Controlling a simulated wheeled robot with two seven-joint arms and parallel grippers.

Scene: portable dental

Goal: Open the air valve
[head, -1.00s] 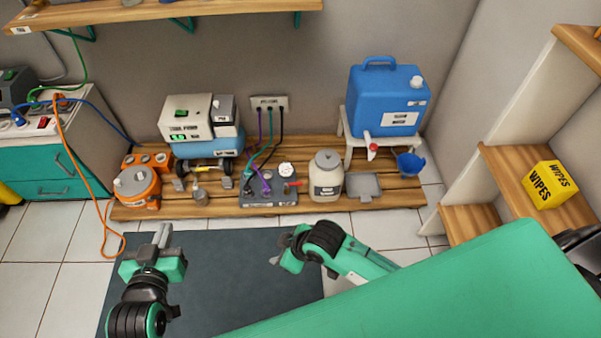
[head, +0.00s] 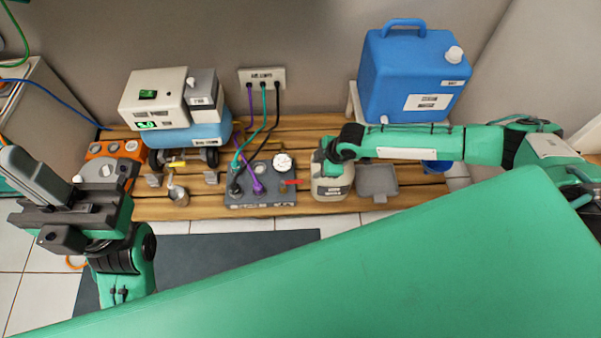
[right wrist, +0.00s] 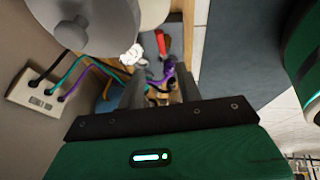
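The air valve looks to be the small red lever (head: 293,182) on the right side of the grey block (head: 258,199), below a white dial gauge (head: 283,162). In the right wrist view the red lever (right wrist: 162,42) shows beyond the fingertips. My right gripper (head: 325,165) is over the cream jar (head: 330,187), right of the lever; its fingers are hard to make out there. In the right wrist view my right gripper (right wrist: 160,85) has its fingers apart, with nothing clearly held. My left gripper (head: 38,185) is at the far left, away from the block; its finger gap is unclear.
Purple, teal and black hoses run from the wall plate (head: 262,76) down toward the block. A metal tray (head: 377,180) lies right of the jar. A blue tank (head: 414,75) stands behind my right arm. A white device (head: 155,97) is at the back left.

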